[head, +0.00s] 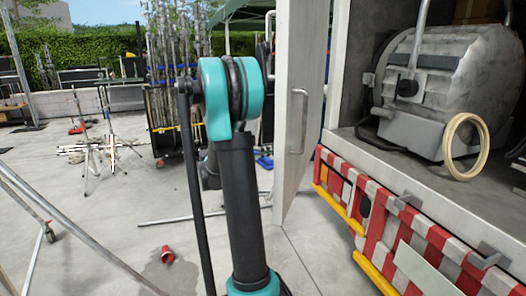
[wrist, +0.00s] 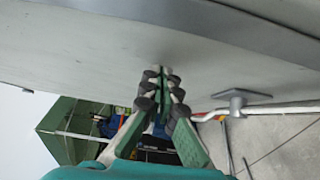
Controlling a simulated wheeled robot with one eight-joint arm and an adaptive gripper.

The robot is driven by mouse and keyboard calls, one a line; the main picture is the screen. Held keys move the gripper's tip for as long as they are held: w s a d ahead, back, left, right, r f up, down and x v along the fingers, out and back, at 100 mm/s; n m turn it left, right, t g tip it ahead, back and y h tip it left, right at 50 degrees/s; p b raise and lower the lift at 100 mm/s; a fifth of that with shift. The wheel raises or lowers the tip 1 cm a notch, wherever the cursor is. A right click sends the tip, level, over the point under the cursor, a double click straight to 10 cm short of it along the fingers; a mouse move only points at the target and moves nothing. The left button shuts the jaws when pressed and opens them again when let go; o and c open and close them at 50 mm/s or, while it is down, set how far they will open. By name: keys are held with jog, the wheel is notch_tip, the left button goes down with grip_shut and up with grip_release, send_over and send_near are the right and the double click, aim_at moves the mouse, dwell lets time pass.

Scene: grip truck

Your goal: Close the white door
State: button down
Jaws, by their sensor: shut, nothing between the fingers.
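The white door (head: 297,70) of the truck stands open in the head view, seen nearly edge-on at the left of the cargo opening. A light vertical handle (head: 298,121) is on the face towards me. In the wrist view, a broad pale panel (wrist: 90,50), apparently the door, fills the upper part. My gripper (wrist: 165,78) is shut and empty, with its fingertips at or very close to this panel; contact cannot be told. A grey T-shaped fitting (wrist: 240,97) is at the panel's edge, right of the fingers. My gripper is hidden in the head view.
The truck bay holds a large grey lamp housing (head: 450,85) and a cream ring (head: 466,147). A red-and-white striped board (head: 375,213) runs below the bay. A red cone-like object (head: 168,254) and tripod stands (head: 90,150) are on the left; concrete floor between is mostly open.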

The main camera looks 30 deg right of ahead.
jog(key=shift+s+d, duration=0.25)
jog(key=shift+s, duration=0.05)
jog(key=shift+s, duration=0.1)
